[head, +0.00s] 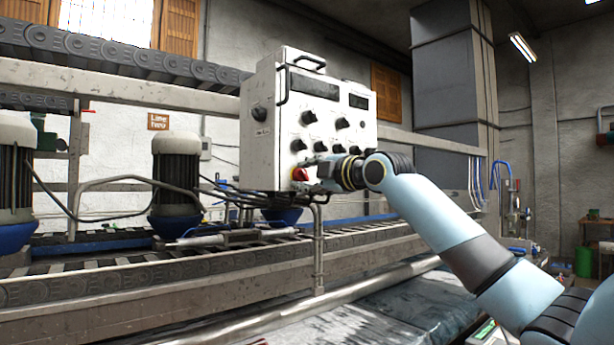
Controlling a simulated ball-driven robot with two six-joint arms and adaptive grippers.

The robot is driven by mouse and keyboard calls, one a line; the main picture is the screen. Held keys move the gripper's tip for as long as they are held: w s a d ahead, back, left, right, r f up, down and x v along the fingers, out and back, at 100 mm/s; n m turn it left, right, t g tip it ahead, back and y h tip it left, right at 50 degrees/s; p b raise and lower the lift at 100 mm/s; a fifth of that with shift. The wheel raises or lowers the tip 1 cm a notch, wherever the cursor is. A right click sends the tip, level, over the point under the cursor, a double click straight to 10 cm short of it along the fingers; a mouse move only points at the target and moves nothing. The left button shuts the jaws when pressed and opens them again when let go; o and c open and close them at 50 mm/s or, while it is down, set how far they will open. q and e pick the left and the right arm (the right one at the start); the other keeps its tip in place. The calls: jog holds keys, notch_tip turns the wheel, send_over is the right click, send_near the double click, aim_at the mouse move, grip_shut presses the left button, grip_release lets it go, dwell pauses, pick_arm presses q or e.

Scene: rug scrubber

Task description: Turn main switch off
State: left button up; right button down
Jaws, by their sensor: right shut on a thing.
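The white control box (263,150) stands on a post at the middle of the head view. Its front has several black knobs (310,117) and a red and yellow switch (299,174) at the lower left, which I take to be the main switch. My right gripper (309,172) reaches in from the right and is shut on this red switch. The fingers hide part of the switch, and its exact angle is hard to read. My left gripper is not in view.
Another black knob (258,113) sits on the box's left side. A conveyor frame (150,285) runs across the scene below and behind the box, with grey motors (176,165) at the left. A metal pipe (290,312) and a wet rug (415,305) lie in front.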

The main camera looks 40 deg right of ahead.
jog(key=shift+f, duration=0.1)
jog(key=c, duration=1)
grip_release()
jog(key=shift+o, duration=0.2)
jog(key=shift+s, duration=0.2)
jog(key=s, duration=0.7)
jog(key=shift+d, duration=0.25)
